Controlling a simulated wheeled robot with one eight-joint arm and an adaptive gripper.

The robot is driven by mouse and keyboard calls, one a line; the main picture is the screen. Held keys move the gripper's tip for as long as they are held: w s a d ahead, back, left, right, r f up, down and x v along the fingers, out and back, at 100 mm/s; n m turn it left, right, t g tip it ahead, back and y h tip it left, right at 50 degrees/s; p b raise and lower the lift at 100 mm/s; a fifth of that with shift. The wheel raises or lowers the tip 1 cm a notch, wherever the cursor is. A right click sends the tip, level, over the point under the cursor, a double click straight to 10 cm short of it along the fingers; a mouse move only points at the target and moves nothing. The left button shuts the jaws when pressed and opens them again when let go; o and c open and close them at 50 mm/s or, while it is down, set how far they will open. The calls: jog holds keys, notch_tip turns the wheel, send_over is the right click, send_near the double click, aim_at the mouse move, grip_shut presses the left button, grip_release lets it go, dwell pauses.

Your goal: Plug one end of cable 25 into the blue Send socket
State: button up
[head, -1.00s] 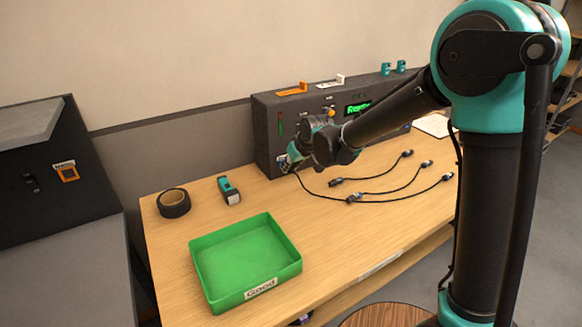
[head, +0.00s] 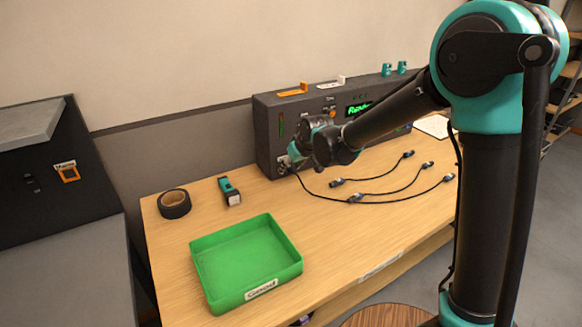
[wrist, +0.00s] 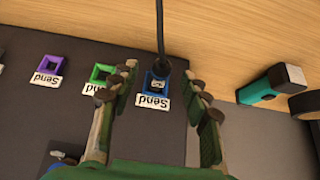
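The blue Send socket (wrist: 147,86) is on the dark panel in the wrist view, with its "Send" label beside it. A dark plug end (wrist: 163,72) with a small white tag sits at the blue socket and looks inserted; the tag's number is too small to read. Its black cable (wrist: 159,25) runs away over the table edge of the panel. My gripper (wrist: 160,76) is open, with one finger on each side of the plug and gaps between. In the head view, the cable (head: 318,196) runs from the panel's lower left onto the table.
Green (wrist: 103,74) and purple (wrist: 50,64) Send sockets sit beside the blue one. Other cable ends (head: 428,165) lie on the table at right. A green tray (head: 203,285), black tape roll (head: 165,210) and teal-black device (head: 232,196) are on the table's left side.

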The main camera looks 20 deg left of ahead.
jog(key=v, duration=1.2)
jog(key=s+d+f+m+h, duration=0.1)
jog(key=d+f+m, duration=0.15)
jog(key=d, duration=0.85)
jog(key=d+f+m+h, duration=0.2)
jog(key=d+f, duration=0.2)
jog(key=d, duration=0.7)
jog(key=s+d+f+m, duration=0.1)
jog(key=s+d, duration=0.1)
jog(key=d, duration=0.2)
jog(key=s+d+f+m+h, duration=0.1)
jog(key=s+d+f, duration=0.1)
jog(key=d, duration=0.3)
jog(key=s+d+f+m, duration=0.1)
jog(key=s+d+f, duration=0.1)
jog(key=s+d, duration=0.1)
jog(key=shift+s+d, duration=0.35)
jog(key=shift+d, duration=0.4)
jog(key=s+d+f+m+h, duration=0.1)
jog(key=s+d+f+m, duration=0.1)
jog(key=s+d+f, duration=0.2)
jog(key=s+d, duration=0.2)
jog(key=s, duration=0.1)
jog(key=shift+d, duration=0.25)
